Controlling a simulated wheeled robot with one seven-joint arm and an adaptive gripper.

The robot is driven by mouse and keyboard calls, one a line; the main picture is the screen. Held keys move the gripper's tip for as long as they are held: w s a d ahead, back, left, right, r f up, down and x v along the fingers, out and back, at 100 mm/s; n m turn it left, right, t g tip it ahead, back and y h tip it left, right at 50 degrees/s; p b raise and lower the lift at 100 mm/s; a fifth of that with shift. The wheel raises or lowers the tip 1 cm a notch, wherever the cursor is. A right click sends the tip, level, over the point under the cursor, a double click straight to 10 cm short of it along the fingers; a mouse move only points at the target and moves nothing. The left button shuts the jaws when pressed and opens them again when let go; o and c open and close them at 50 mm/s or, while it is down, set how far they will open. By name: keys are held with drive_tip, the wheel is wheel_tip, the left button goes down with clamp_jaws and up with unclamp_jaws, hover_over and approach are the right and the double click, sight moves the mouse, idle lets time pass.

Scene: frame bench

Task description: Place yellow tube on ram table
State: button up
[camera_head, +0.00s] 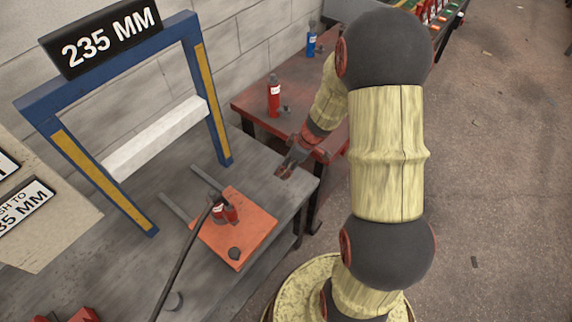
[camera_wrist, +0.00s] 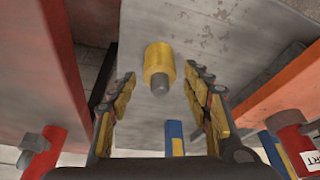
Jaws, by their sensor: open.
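The yellow tube (camera_wrist: 159,62) shows in the wrist view between my gripper's fingers, with a grey round piece at its near end. It appears apart from both fingers against a grey surface. My gripper (camera_wrist: 160,108) is open. In the head view my gripper (camera_head: 286,168) is low at the right corner of the grey bench (camera_head: 258,172); I cannot make out the tube there. An orange plate (camera_head: 253,212) lies on the bench with red parts and a black hose. I cannot tell for sure which surface is the ram table.
A blue frame (camera_head: 225,146) with yellow strips, a white beam (camera_head: 150,140) and a 235 MM sign (camera_head: 110,37) stands on the bench. A red table (camera_head: 245,103) behind holds a red bottle (camera_head: 273,97) and a blue bottle (camera_head: 311,40). Floor at right is mostly open.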

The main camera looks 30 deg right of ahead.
drive_tip(key=shift+r, duration=0.1)
drive_tip(key=shift+r+p, duration=0.25)
drive_tip(key=shift+p, duration=0.15)
drive_tip(key=p+v, duration=0.3)
drive_tip(key=v, duration=0.8)
drive_tip(key=s+a+r+m, duration=0.1)
drive_tip(key=s+a+r, duration=0.1)
drive_tip(key=a+r, duration=0.55)
drive_tip(key=s+a+r+m+t+h, duration=0.1)
drive_tip(key=s+a+r+m, duration=0.2)
drive_tip(key=s+r, duration=0.4)
drive_tip(key=s+a+r+m+t+h, duration=0.1)
drive_tip(key=s+a+r+m, duration=0.2)
drive_tip(key=s+a+r, duration=0.3)
wheel_tip(320, 180, up, 3)
drive_tip(key=shift+s+a+r+m+h, duration=0.15)
drive_tip(key=shift+s+m+h, duration=0.2)
drive_tip(key=shift+s, duration=0.6)
